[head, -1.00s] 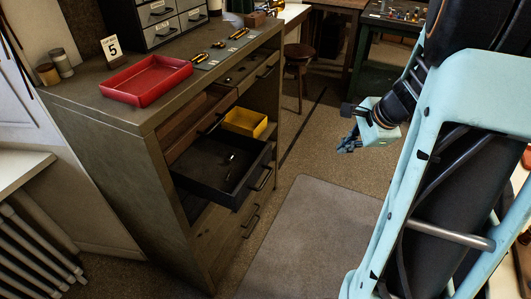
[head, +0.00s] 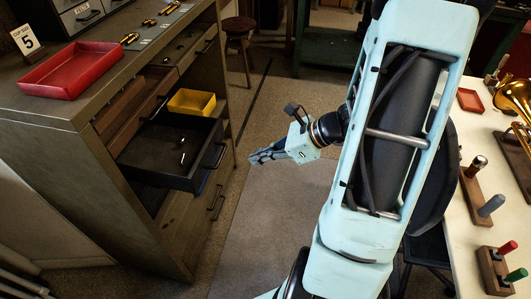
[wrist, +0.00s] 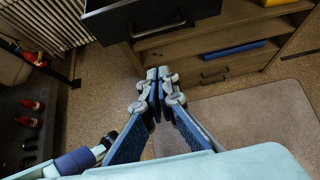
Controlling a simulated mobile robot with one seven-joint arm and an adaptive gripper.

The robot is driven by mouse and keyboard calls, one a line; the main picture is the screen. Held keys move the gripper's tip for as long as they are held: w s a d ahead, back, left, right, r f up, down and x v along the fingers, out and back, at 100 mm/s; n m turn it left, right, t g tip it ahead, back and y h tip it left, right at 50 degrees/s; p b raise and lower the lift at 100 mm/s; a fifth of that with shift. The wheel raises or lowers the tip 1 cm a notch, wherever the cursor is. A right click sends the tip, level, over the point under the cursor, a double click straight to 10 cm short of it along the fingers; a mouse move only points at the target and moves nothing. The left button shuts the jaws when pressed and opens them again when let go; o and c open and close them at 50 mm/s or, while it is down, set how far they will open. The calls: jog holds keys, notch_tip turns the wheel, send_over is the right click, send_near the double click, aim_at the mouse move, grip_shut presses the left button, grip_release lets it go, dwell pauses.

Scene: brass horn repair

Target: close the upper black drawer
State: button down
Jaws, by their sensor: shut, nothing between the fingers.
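The black drawer (head: 165,152) sticks well out of the grey-brown cabinet (head: 100,170). In the head view its inside is open to view, with a small light-coloured item lying in it. Its front handle (head: 222,155) faces right; the drawer front (wrist: 190,12) and handle also show at the top of the wrist view. My gripper (head: 254,158) is shut and empty. It is in the air to the right of the drawer front, apart from it. In the wrist view the closed fingers (wrist: 157,76) point towards the drawer and cabinet.
A yellow bin (head: 192,102) sits at the drawer's far side. A red tray (head: 72,70) lies on the cabinet top. Lower drawers look shut. A blue item (wrist: 235,48) shows in the cabinet. A white bench (head: 480,155) with tools stands right. The floor mat (head: 250,215) is clear.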

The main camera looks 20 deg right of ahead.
jog(key=w+a+f, duration=0.2)
jog(key=w+a, duration=0.2)
jog(key=a, duration=0.2)
jog(key=shift+w, duration=0.2)
jog(key=shift+f, duration=0.1)
jog(key=b, duration=0.3)
send_near(164, 155)
jog(key=w+a, duration=0.1)
jog(key=w+a+f, duration=0.1)
jog(key=a, duration=0.1)
jog(key=w+a+f, duration=0.1)
jog(key=a, duration=0.1)
jog(key=shift+w+a, duration=0.1)
jog(key=shift+w, duration=0.2)
jog(key=shift+w+a+r, duration=0.1)
jog(key=shift+w+a, duration=0.4)
jog(key=shift+a, duration=0.1)
